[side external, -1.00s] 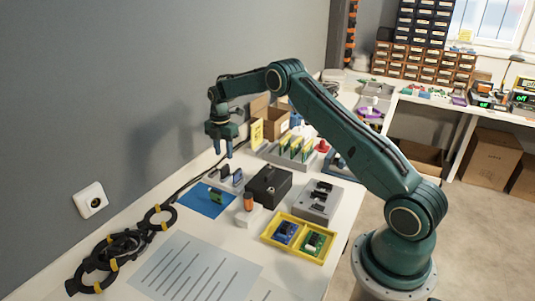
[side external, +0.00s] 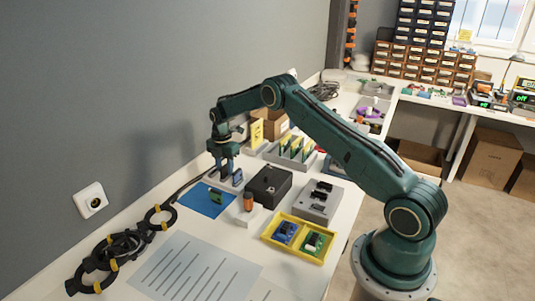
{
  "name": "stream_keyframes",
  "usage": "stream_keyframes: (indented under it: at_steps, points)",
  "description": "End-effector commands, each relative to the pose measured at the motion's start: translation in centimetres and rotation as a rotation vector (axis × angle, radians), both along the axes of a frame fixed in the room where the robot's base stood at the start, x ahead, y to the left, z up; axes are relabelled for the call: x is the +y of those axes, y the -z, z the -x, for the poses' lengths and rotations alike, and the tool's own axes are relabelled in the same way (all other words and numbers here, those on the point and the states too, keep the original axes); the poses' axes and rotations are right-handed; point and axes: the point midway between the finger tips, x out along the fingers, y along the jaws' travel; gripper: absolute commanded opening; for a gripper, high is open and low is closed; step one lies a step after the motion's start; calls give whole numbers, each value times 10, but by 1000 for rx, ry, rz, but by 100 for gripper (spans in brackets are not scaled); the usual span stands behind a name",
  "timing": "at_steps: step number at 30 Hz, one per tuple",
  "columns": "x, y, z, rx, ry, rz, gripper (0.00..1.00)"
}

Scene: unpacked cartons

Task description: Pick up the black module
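A small grey holder (side external: 219,184) stands on the white table behind the blue mat, with dark upright modules in it. One dark module (side external: 237,178) shows at its right end. My gripper (side external: 223,171) is pointed down over the left part of the holder, with its two fingers apart. The fingers hide most of what stands there, and I cannot tell whether they touch a module. Black pieces (side external: 322,190) also sit on a grey block (side external: 313,209) to the right.
A black box (side external: 269,186) stands close to the right of the holder. A yellow tray (side external: 269,233) is at the front right. Black cable coils (side external: 108,257) lie at the front left.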

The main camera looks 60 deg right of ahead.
Motion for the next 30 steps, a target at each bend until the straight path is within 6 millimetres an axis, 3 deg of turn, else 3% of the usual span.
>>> stream_keyframes:
  at_steps: [17, 23, 30]
  points:
    - [0, 5, 0, -1, 0, 0, 35]
    - [0, 5, 0, -1, 0, 0, 0]
    - [0, 5, 0, -1, 0, 0, 0]
